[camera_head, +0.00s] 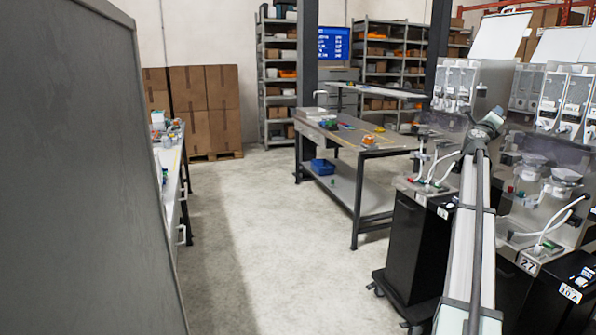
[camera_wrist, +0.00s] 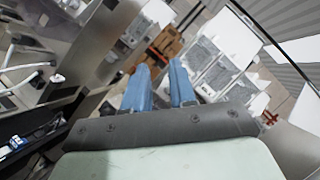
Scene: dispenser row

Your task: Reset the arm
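My arm (camera_head: 468,240) rises from the bottom right of the head view toward the dispenser row, ending in a grey joint near the machines. My gripper does not show clearly in that view. In the wrist view my gripper (camera_wrist: 161,80) shows two blue fingers with a clear gap between them. It is open and nothing is seen between the fingers. The wrist view is tilted. The dispensers (camera_head: 455,85) stand along the right side of the head view, and white-and-grey dispenser units (camera_wrist: 222,62) show beyond the fingers in the wrist view.
Black wheeled cabinets (camera_head: 415,245) stand under the dispensers, close to my arm. A workbench (camera_head: 350,140) stands in the middle back. A grey panel (camera_head: 80,180) fills the left side. The concrete floor (camera_head: 250,220) between is clear. Cardboard boxes (camera_head: 207,105) are stacked behind.

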